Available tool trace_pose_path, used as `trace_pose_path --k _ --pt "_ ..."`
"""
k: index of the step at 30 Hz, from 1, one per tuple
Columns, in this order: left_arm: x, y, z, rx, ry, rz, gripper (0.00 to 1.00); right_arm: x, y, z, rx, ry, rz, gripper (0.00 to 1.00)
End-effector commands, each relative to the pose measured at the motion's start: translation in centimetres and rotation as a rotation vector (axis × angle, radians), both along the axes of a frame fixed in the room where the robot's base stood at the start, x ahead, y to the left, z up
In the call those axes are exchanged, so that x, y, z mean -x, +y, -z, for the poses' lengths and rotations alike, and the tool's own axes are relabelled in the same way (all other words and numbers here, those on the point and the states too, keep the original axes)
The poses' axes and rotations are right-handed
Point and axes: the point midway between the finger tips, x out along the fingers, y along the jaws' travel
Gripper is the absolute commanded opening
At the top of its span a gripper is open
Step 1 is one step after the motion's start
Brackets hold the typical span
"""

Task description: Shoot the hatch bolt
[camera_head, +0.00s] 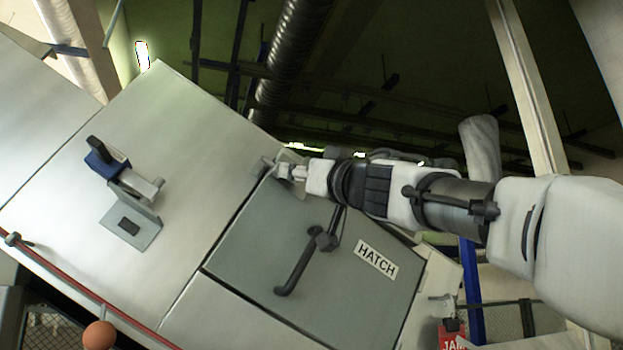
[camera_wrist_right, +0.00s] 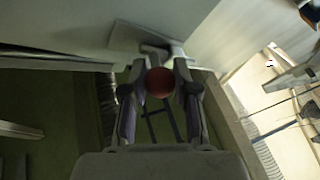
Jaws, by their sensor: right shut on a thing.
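The grey hatch door (camera_head: 245,245) fills the lower middle of the head view, tilted, with a HATCH label (camera_head: 377,262) and a dark lever handle (camera_head: 305,258). My right gripper (camera_head: 284,169) is at the hatch's upper left edge, at small metal hardware (camera_head: 265,166) that looks like the bolt. In the right wrist view, a round red knob (camera_wrist_right: 160,82) sits between the fingertips of my right gripper (camera_wrist_right: 158,84), which is shut on it. The fingers hide most of the bolt, so I cannot tell how far it is shot. My left gripper is not in view.
A blue and black latch (camera_head: 110,160) on a grey bracket is on the pale panel left of the hatch. A red rail (camera_head: 95,297) and an orange ball (camera_head: 99,335) are at lower left. A red sign (camera_head: 452,337) is at lower right. Pipes run overhead.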

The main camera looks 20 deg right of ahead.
Motion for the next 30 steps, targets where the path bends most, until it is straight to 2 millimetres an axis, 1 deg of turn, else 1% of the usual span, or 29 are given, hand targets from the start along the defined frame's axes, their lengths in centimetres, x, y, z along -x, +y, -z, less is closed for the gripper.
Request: trace_pose_path --k 2,8,9,11,12,21,23,26,29,30 --pt "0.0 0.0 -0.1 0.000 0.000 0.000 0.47 0.1 0.4 -0.3 0.001 -0.003 0.001 0.00" --pt "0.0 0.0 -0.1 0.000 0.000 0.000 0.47 0.2 0.4 -0.3 0.000 -0.003 -0.001 0.00" --pt "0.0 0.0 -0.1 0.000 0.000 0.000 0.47 0.2 0.4 -0.3 0.000 -0.003 -0.001 0.32" --pt "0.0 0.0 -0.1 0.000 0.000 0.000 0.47 0.2 0.4 -0.3 0.000 -0.003 0.000 0.54" --pt "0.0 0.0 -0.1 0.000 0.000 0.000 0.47 0.2 0.4 -0.3 0.000 -0.003 0.000 0.55" --pt "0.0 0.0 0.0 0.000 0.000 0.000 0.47 0.1 0.2 -0.2 -0.001 -0.002 0.001 0.55" --pt "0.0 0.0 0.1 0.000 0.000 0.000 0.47 0.0 -0.1 0.0 -0.001 -0.002 0.001 0.55" --pt "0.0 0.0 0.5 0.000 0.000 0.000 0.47 -0.2 -1.3 0.8 -0.002 0.000 0.000 0.55" --pt "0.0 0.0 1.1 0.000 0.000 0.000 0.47 -0.5 -3.0 1.9 -0.005 0.000 0.001 0.55" --pt "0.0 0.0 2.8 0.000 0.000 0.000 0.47 0.1 -2.8 2.6 0.002 -0.008 -0.003 0.55"
